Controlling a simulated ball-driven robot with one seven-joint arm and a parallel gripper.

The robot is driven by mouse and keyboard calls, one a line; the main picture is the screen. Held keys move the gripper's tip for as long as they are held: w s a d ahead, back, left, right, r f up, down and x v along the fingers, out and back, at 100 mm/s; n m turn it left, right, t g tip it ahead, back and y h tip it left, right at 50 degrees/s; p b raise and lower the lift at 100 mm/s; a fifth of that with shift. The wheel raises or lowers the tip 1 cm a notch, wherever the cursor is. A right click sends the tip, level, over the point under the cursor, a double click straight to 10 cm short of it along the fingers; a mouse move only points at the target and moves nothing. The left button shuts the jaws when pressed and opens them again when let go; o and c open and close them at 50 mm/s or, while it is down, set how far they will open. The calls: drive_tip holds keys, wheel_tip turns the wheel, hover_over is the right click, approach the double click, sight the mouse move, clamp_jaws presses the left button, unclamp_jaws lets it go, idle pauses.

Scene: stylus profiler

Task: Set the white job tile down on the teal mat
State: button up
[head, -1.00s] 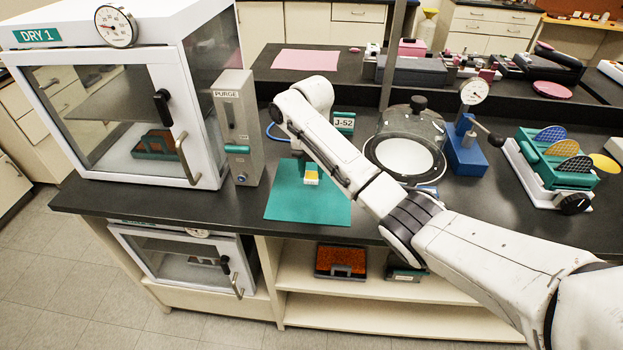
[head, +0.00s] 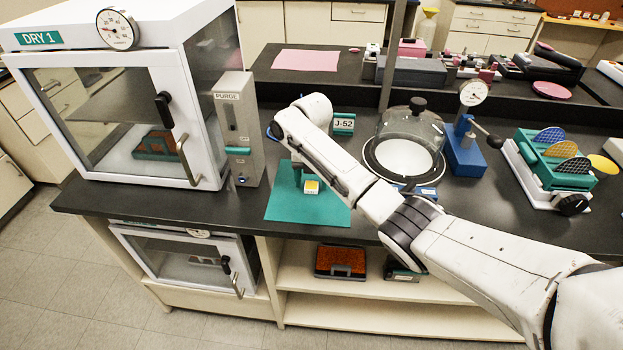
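The white job tile (head: 312,190), with a yellow patch on its upper face, shows just in front of my forearm over the middle of the teal mat (head: 290,211). It looks to be at or very near the mat's surface; I cannot tell whether it touches. My gripper (head: 298,176) points down over the mat, beside and behind the tile in the picture. My forearm hides most of it, so its fingers and any grip on the tile are not clear.
The grey PURGE box (head: 234,125) and the DRY 1 cabinet (head: 130,100) stand left of the mat. A glass bell jar (head: 408,145) and a blue dial gauge stand (head: 464,150) are to the right.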

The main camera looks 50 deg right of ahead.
sight(311, 186)
wheel_tip(311, 186, up, 12)
drive_tip(key=p, duration=0.1)
drive_tip(key=shift+r+p, duration=0.2)
drive_tip(key=shift+p, duration=0.2)
